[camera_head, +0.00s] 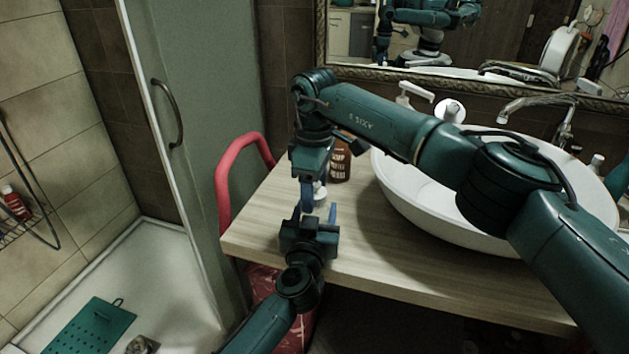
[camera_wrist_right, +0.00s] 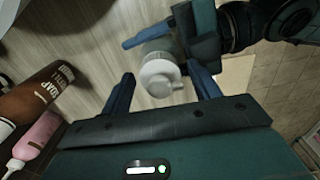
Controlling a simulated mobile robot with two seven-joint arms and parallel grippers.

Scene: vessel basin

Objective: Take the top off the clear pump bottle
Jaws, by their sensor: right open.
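The clear pump bottle stands at the counter's front left, with its white top (camera_wrist_right: 160,75) facing the right wrist camera. In the head view only a small pale part of the bottle (camera_head: 319,191) shows between the arms. My right gripper (camera_wrist_right: 160,72) points down over it, open, with a blue finger on each side of the white top and gaps beside it. My left gripper (camera_head: 319,208) reaches in from the front at body height, its fingers on either side of the bottle. Whether they press on it is hidden.
A brown soap bottle (camera_head: 340,162) stands close behind; it also shows in the wrist view (camera_wrist_right: 38,98) beside a pink bottle (camera_wrist_right: 38,136). The white basin (camera_head: 432,213) fills the counter's right. The counter's left front (camera_head: 262,222) is clear. A red rail (camera_head: 224,188) stands at its left edge.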

